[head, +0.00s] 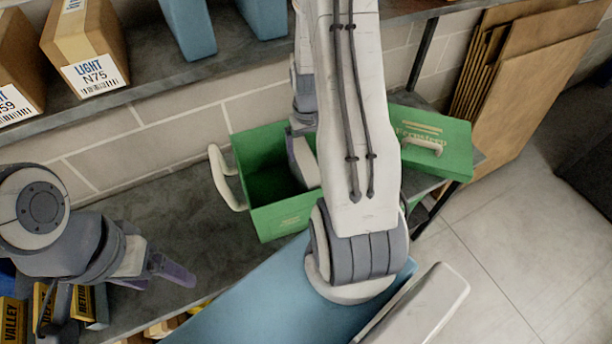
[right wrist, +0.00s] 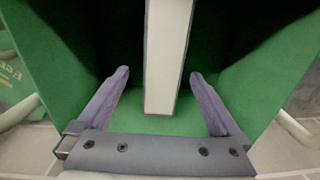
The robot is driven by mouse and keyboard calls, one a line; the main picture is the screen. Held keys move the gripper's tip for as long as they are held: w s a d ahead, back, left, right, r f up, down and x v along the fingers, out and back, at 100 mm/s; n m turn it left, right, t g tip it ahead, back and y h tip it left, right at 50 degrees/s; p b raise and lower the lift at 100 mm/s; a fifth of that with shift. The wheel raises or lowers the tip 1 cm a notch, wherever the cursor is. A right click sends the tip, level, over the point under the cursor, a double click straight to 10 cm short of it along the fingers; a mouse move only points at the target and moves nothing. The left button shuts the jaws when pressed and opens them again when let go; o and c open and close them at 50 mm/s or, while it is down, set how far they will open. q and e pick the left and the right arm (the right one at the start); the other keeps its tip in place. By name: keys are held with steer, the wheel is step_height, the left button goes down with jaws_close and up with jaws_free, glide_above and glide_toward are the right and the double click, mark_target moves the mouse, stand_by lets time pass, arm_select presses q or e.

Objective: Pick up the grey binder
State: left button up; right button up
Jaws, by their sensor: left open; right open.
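The grey binder (right wrist: 168,55) stands on edge inside a green box (head: 285,217), its pale narrow side showing in the right wrist view. My right gripper (right wrist: 165,95) is open inside the box. One finger is on each side of the binder, with a gap on both sides. In the head view my right arm covers most of the box's right part, and I cannot make out the binder there. My left gripper (head: 168,272) is open and empty above the shelf at the left.
The box has pale handles (head: 224,178); a green lid-like part (head: 436,140) lies to its right. A cardboard carton (head: 85,48) and blue bins (head: 190,28) stand on the upper shelf. Yellow-labelled boxes (head: 82,302) sit lower left. Cardboard sheets (head: 535,75) lean at the right.

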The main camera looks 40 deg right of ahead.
mark_target(306, 161)
steer(key=f, duration=0.1)
steer(key=f+p, duration=0.2)
steer(key=shift+s+a+f, duration=0.15)
steer(key=shift+a+f, duration=0.15)
steer(key=shift+f, duration=0.8)
steer(key=shift+c, duration=0.3)
jaws_close()
